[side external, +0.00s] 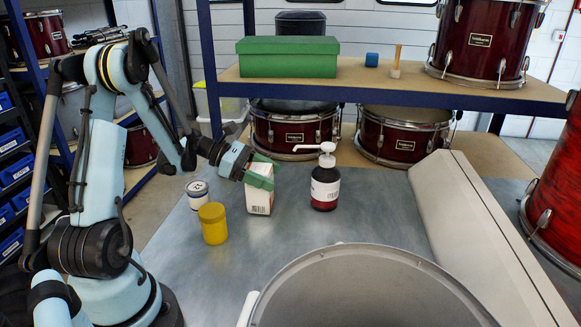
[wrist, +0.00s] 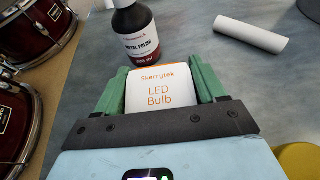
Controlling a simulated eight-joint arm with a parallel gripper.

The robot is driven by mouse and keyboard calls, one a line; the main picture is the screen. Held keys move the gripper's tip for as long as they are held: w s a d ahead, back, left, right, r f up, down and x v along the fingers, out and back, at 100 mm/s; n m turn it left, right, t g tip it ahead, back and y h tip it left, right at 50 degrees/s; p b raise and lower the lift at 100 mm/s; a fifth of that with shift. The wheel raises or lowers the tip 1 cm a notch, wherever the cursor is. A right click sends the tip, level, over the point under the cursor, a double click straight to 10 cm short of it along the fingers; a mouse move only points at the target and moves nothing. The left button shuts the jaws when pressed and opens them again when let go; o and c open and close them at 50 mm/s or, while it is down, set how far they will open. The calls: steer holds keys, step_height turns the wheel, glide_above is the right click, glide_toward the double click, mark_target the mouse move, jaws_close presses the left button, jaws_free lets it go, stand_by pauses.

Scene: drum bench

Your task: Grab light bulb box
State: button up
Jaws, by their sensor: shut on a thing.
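The light bulb box (side external: 259,198) is white and stands upright on the grey bench in the side view, or very slightly above it; I cannot tell which. In the wrist view the box (wrist: 160,92) shows orange "LED Bulb" lettering. My gripper (side external: 261,172) has its green fingers on both sides of the upper part of the box. In the wrist view my gripper (wrist: 164,88) is shut on the box, which sits between the two green fingers. The lower part of the box is hidden in the wrist view.
A dark pump bottle (side external: 325,189) stands right of the box. A yellow jar (side external: 213,223) and a white can (side external: 197,194) stand to the left. A large drum (side external: 370,285) is in front. A shelf (side external: 450,98) with a green box (side external: 288,57) is behind.

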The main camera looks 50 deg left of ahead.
steer(key=r, duration=0.2)
steer(key=d+r, duration=0.1)
steer(key=r, duration=0.1)
steer(key=shift+s+r, duration=0.1)
steer(key=shift+r, duration=0.05)
steer(key=s+d+r, duration=0.1)
steer(key=d+r, duration=0.5)
steer(key=d, duration=0.4)
steer(key=shift+s+d, duration=0.25)
